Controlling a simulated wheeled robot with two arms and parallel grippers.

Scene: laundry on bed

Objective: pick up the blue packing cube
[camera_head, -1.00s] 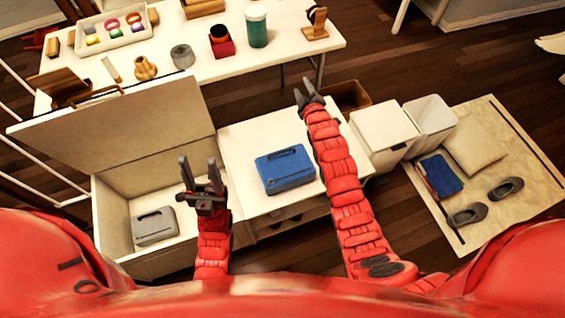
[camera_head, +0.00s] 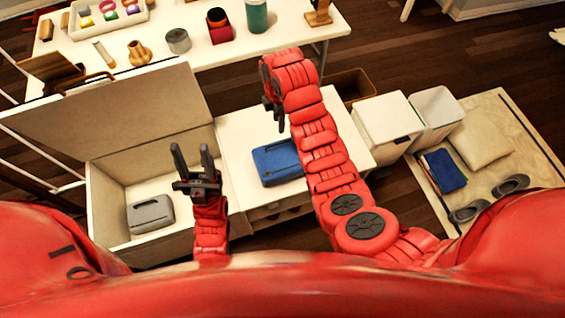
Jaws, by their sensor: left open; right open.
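The blue packing cube (camera_head: 276,164) lies flat on the white top of a low cabinet (camera_head: 235,140), in the middle of the head view. My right arm covers its right side. My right gripper (camera_head: 274,120) points down just above and beyond the cube's far edge, apart from it as far as I can see; the arm hides part of it. It is open and holds nothing I can see. My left gripper (camera_head: 192,160) is open and empty, left of the cube, near the chest's right wall.
An open chest (camera_head: 100,205) with a raised lid holds a grey packing cube (camera_head: 150,214) at the left. A white table (camera_head: 170,75) with several small items stands behind. White bins (camera_head: 385,122) stand to the right, beside a mat (camera_head: 505,140) with shoes, a cushion and a dark blue item.

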